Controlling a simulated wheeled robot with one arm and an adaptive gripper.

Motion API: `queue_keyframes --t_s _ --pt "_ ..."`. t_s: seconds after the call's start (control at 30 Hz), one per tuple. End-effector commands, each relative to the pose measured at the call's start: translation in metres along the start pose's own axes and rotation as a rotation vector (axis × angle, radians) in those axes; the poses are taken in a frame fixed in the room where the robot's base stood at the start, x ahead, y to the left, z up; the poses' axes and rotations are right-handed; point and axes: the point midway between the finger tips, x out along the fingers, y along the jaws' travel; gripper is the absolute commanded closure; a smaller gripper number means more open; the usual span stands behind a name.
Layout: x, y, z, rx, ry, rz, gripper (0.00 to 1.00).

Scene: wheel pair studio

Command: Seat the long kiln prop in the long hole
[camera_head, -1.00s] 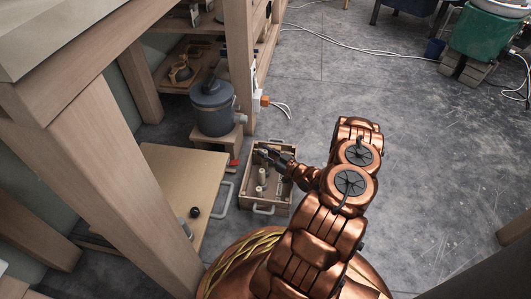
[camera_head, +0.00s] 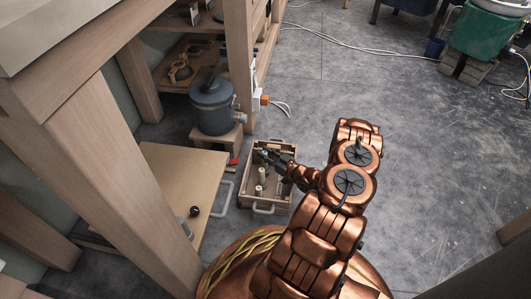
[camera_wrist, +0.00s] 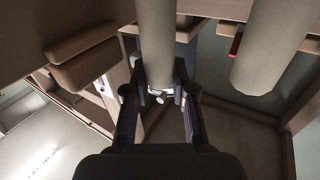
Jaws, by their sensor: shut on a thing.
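My gripper (camera_head: 262,153) is over the back left part of a wooden crate (camera_head: 267,206) on the floor. In the wrist view my gripper (camera_wrist: 160,93) is shut on a pale round kiln prop (camera_wrist: 155,40), which extends up the picture from between the fingertips. A second pale prop (camera_wrist: 275,45) shows to the right, apart from the fingers. In the head view pale upright props (camera_head: 262,174) stand inside the crate. I cannot tell from these views whether the held prop is the long one. The long hole is not clearly visible.
A low board-topped table (camera_head: 185,180) stands left of the crate, with a grey handle (camera_head: 222,200) between them. A dark lidded bucket (camera_head: 211,105) sits on a wooden stool behind. A bench leg rises at the left.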

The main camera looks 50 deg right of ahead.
Motion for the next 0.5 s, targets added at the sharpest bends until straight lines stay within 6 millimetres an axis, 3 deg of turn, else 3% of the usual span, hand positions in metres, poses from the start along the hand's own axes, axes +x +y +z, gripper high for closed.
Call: queue_keyframes --t_s 0.23,0.27,0.5 --pt "0.0002 0.0003 -0.001 -0.001 0.001 0.0 1.0" --pt "0.0002 0.0003 -0.001 -0.001 0.001 0.0 0.73" --pt "0.0002 0.0004 -0.001 -0.001 0.001 0.0 0.48"
